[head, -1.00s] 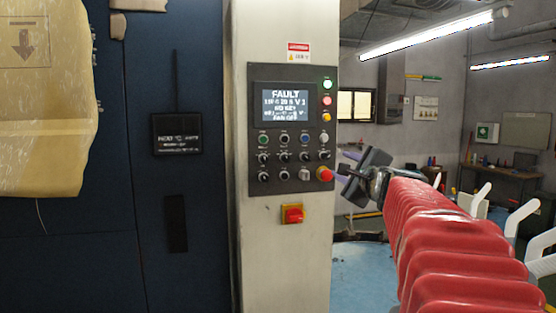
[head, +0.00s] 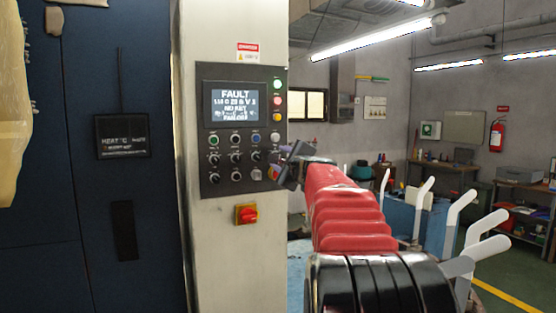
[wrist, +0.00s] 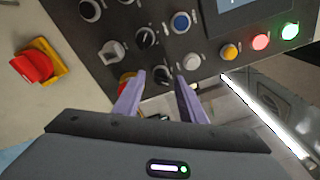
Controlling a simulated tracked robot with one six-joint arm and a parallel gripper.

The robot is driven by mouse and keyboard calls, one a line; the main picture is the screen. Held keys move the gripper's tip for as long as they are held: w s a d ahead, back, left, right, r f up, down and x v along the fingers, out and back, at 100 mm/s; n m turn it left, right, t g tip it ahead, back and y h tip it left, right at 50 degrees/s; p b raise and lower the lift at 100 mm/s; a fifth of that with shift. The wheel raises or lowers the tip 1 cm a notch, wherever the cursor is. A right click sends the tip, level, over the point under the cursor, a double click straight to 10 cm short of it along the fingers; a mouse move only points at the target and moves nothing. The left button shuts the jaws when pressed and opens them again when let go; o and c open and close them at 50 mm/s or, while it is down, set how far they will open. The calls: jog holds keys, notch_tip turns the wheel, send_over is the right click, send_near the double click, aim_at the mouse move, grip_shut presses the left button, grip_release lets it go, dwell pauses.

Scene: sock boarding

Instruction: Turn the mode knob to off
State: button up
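The control panel (head: 243,128) is on a pale column, with rows of dark selector knobs and buttons below its screen. The labels are too small to read, so I cannot tell which knob is the mode knob. My gripper (head: 282,160) is at the panel's lower right edge, hiding part of the rightmost column. In the wrist view, its two purple fingertips (wrist: 160,88) are apart, with a black knob (wrist: 163,74) showing between them. I cannot tell whether they touch it. Another black knob (wrist: 145,37) and a pale selector (wrist: 112,52) are close by.
A red emergency button (wrist: 127,77) is partly hidden behind one finger. A red and yellow rotary switch (head: 245,214) is below the panel. The screen (head: 235,105) reads FAULT. Green, red and amber lamps line the panel's right side. Open room lies to the right.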

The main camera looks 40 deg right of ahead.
jog(key=shift+w+d, duration=0.15)
jog(key=shift+w, duration=0.25)
